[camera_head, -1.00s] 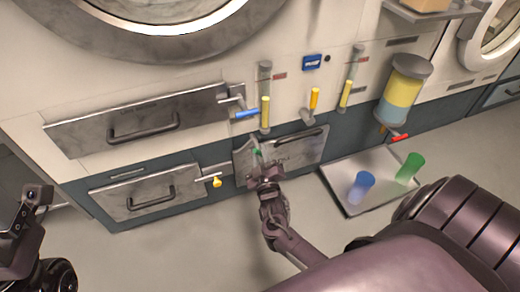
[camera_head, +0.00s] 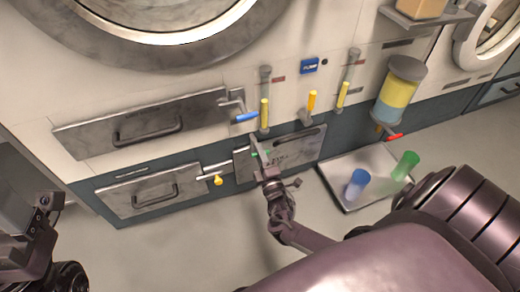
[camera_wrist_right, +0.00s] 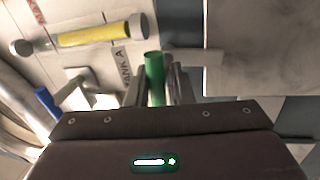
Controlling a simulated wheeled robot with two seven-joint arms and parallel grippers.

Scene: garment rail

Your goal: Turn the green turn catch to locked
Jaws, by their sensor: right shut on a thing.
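The green turn catch (camera_head: 262,153) sits at the upper left of the small grey door low on the machine front. In the right wrist view its green handle (camera_wrist_right: 154,78) stands between the fingers. My right gripper (camera_head: 262,162) is at the catch, shut on its handle; the fingers (camera_wrist_right: 160,85) hide part of it. Whether the catch reads locked cannot be made out. Part of my left arm (camera_head: 30,225) shows at the left edge; its jaws cannot be made out.
A tray (camera_head: 335,188) with a blue cup (camera_head: 357,183) and a green cup (camera_head: 405,165) lies at right. Open floor is in front.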

